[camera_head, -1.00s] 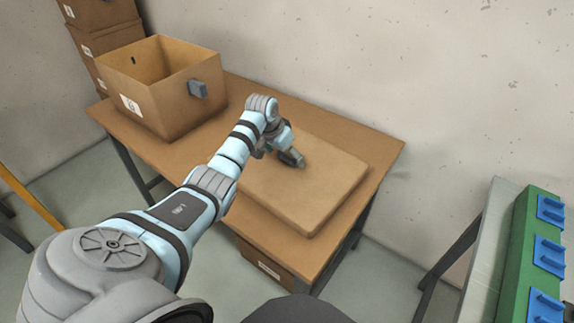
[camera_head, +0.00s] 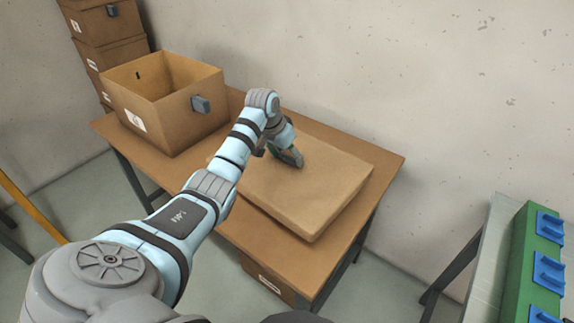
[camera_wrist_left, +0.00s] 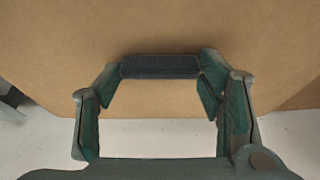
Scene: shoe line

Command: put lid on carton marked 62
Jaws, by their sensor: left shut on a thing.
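The lid (camera_head: 330,200) is a flat brown cardboard piece over the right part of the table. My left gripper (camera_head: 290,158) is shut on the lid's dark handle bar, which shows between the fingers in the left wrist view (camera_wrist_left: 160,67). The lid looks level and slightly above the tabletop. The open brown carton (camera_head: 185,125) stands upright on the table to the left of the lid, with a grey block on its side and a white label too small to read. My right gripper is not in view.
The brown table (camera_head: 140,155) stands against a pale wall. Closed boxes (camera_head: 105,25) are stacked behind the carton at the far left. Another labelled box (camera_head: 265,272) is under the table. A green rack with blue parts (camera_head: 540,265) is at the right, across a floor gap.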

